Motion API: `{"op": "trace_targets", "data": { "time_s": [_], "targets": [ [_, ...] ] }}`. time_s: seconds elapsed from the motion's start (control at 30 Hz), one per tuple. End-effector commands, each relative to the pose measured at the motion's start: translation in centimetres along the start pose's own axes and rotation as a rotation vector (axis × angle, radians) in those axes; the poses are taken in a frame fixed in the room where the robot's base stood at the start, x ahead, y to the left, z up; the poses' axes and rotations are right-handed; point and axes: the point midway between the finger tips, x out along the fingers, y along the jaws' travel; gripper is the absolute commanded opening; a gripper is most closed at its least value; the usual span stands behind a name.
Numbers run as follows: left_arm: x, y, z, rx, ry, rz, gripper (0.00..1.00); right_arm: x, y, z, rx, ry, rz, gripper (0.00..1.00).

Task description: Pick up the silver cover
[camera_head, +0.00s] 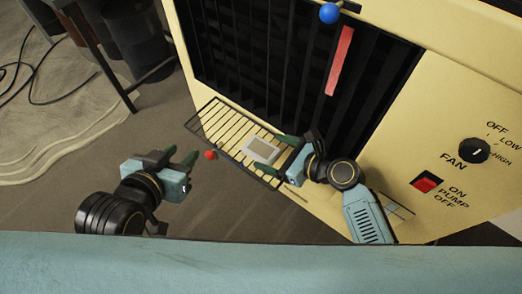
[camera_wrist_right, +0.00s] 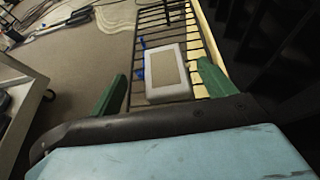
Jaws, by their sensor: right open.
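The silver cover (camera_head: 261,150) is a light grey rectangular piece with a beige inset panel. It lies on the barred shelf (camera_head: 214,118) at the front of the cream machine, and it also shows in the right wrist view (camera_wrist_right: 167,80). My right gripper (camera_head: 277,154) is open just right of the cover. In the wrist view its green fingers stand on either side of the cover's near end, with gaps; I cannot tell their height relative to it. My left gripper (camera_head: 182,157) is open and empty, left of the shelf.
The cream machine (camera_head: 395,165) has a dark grille, a fan knob (camera_head: 474,151) and a red switch (camera_head: 427,182). A small red object (camera_head: 210,155) is near my left fingertips. A blue ball (camera_head: 329,13) is at the top. Blue bits (camera_wrist_right: 141,72) show beside the cover.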

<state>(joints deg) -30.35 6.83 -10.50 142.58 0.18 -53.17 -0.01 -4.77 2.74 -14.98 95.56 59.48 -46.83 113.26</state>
Motion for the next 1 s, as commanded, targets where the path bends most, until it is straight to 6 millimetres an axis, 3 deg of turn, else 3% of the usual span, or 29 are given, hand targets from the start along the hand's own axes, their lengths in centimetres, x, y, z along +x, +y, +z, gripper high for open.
{"op": "trace_targets", "data": {
  "time_s": [0.17, 0.47, 1.0],
  "targets": [
    [0.1, 0.2, -0.9, 0.0, 0.055, 0.005, 0.36, 0.4, 0.0, -0.1, 0.0, 0.0, 0.0, 0.82],
    [-0.1, 1.2, -5.6, -0.001, 0.338, 0.03, 0.36, 1.8, -0.2, -0.6, -0.001, -0.001, 0.0, 0.82],
    [-4.5, 2.6, -12.9, -0.02, 0.864, 0.074, 0.36, 4.8, -0.4, -0.9, -0.001, -0.001, 0.0, 0.82]
  ]
}}
